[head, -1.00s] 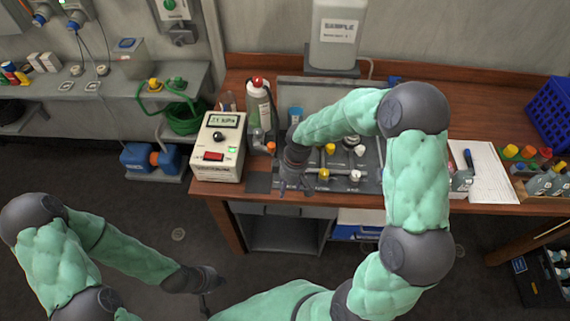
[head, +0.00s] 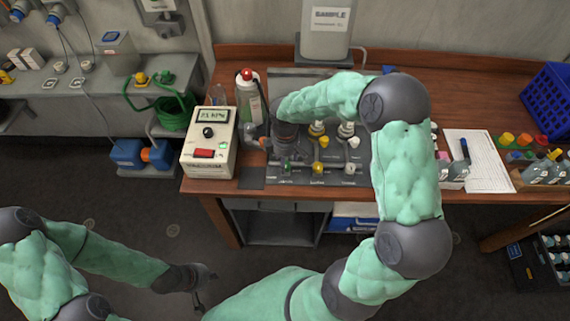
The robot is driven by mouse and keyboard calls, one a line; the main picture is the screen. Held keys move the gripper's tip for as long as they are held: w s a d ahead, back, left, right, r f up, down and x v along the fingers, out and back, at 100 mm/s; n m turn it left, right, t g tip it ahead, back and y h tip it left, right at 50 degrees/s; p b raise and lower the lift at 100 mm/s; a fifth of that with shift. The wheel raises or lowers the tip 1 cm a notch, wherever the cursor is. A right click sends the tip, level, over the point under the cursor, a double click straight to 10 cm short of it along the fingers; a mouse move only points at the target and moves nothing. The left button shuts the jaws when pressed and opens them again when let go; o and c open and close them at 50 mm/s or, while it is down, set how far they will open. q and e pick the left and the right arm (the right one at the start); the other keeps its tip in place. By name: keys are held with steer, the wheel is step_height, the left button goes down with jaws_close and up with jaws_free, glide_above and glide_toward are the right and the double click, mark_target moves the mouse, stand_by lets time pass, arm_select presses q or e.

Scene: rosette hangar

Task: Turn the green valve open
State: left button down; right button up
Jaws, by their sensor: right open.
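The valve panel (head: 335,180) is a grey board on the wooden bench with yellow and white valve knobs. A small green spot at the panel's lower left, close under my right gripper, may be part of the green valve; the gripper and wrist hide most of that column. My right gripper (head: 287,155) points down over the panel's left side, open; I cannot tell whether it touches a knob. My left gripper (head: 203,285) hangs low over the floor at the lower left, away from the bench; its fingers are too small and dark to read.
A white vacuum gauge box (head: 208,160) and a red-capped bottle (head: 250,100) stand left of the panel. A sample tank (head: 326,30) is behind. A paper sheet (head: 480,160), small bottles and a blue basket (head: 555,95) are to the right.

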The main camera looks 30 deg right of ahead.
steer(key=shift+f, duration=1.35)
steer(key=c, duration=1.1)
jaws_close()
